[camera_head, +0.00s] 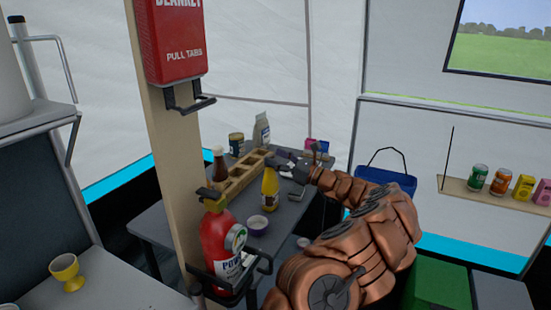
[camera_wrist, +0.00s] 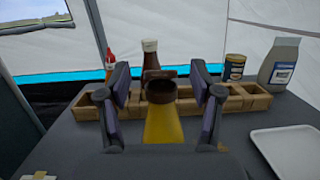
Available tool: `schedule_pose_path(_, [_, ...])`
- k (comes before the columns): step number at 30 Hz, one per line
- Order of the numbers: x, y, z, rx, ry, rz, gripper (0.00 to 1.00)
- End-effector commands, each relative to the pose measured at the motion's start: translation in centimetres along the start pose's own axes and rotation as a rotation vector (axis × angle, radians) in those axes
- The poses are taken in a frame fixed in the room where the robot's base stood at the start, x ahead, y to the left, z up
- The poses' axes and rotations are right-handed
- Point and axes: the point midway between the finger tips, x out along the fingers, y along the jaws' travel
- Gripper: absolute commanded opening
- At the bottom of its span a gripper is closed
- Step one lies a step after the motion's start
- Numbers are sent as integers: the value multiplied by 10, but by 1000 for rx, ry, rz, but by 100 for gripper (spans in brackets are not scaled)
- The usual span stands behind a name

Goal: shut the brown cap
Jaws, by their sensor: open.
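A yellow bottle (camera_wrist: 163,126) with a brown cap (camera_wrist: 163,90) stands upright on the grey table, in the middle of the wrist view. The cap's top looks like a dark ring; a brown part shows just behind it, but I cannot tell whether this is its raised lid. My gripper (camera_wrist: 160,80) is open, with one finger on each side of the cap and a visible gap on both sides. In the head view the yellow bottle (camera_head: 270,188) stands in front of the wooden rack, with my gripper (camera_head: 284,165) at its top right.
A wooden rack (camera_wrist: 232,104) with compartments lies behind the bottle. Behind it are a white-capped dark bottle (camera_wrist: 150,58), a red bottle (camera_wrist: 109,62), a jar (camera_wrist: 234,68) and a carton (camera_wrist: 279,65). A white tray (camera_wrist: 286,148) is at right. A post with a fire extinguisher (camera_head: 219,245) stands nearby.

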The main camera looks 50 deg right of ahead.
Motion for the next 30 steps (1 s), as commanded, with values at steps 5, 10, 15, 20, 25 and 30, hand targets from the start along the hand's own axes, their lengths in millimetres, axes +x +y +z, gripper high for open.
schedule_pose_path(5, [-23,-1,0,0,-1,-4,65])
schedule_pose_path(10, [-52,-1,1,-1,-2,-3,65])
schedule_pose_path(15, [-82,-2,0,-1,0,-5,65])
schedule_pose_path(20, [-102,-1,0,-1,0,-2,65])
schedule_pose_path(25, [-113,0,0,0,-1,-1,65])
schedule_pose_path(30, [-115,0,0,0,-1,0,65])
